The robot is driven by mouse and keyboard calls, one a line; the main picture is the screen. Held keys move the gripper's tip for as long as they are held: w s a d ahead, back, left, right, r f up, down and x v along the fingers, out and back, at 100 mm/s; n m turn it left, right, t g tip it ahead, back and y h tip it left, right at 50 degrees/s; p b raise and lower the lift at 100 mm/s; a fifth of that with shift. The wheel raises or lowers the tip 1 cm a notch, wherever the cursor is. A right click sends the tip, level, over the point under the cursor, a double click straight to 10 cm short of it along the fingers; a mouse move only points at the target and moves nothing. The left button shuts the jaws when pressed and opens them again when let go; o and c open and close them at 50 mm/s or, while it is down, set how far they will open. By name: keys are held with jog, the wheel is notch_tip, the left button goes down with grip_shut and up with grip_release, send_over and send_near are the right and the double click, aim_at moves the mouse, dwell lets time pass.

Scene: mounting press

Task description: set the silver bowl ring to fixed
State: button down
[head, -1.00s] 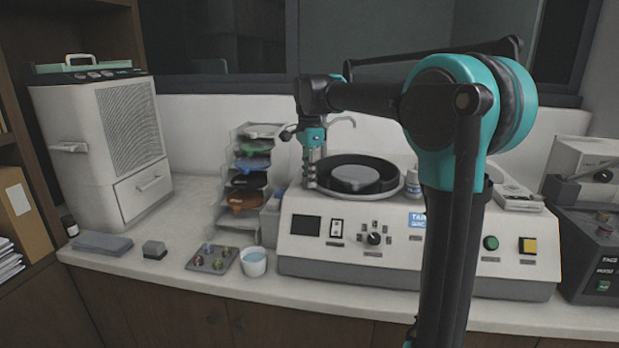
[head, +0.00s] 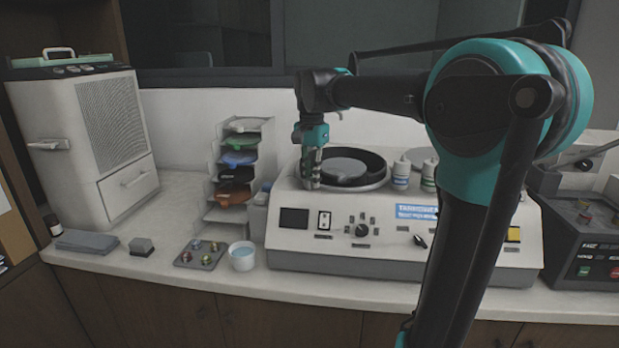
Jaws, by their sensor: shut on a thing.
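The silver bowl ring (head: 372,187) is the pale metal rim around the dark round bowl on top of the white-and-grey machine (head: 290,247). A grey disc (head: 344,171) lies inside the bowl. My gripper (head: 311,184) points down at the left edge of the bowl and is shut on the ring there. The fingers cover that part of the rim, so the exact grip is hidden. I cannot read any fixed mark on the ring.
Two small white bottles (head: 401,172) stand right of the bowl. A rack of coloured discs (head: 238,175), a cup (head: 242,256) and a small tray (head: 201,254) are left of the machine. A dark control unit (head: 592,250) is at the right. My arm hides part of the machine front.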

jog(key=c, duration=1.5)
grip_release()
jog(key=shift+s+d, duration=0.1)
notch_tip(320, 180, up, 12)
jog(key=shift+r, duration=0.1)
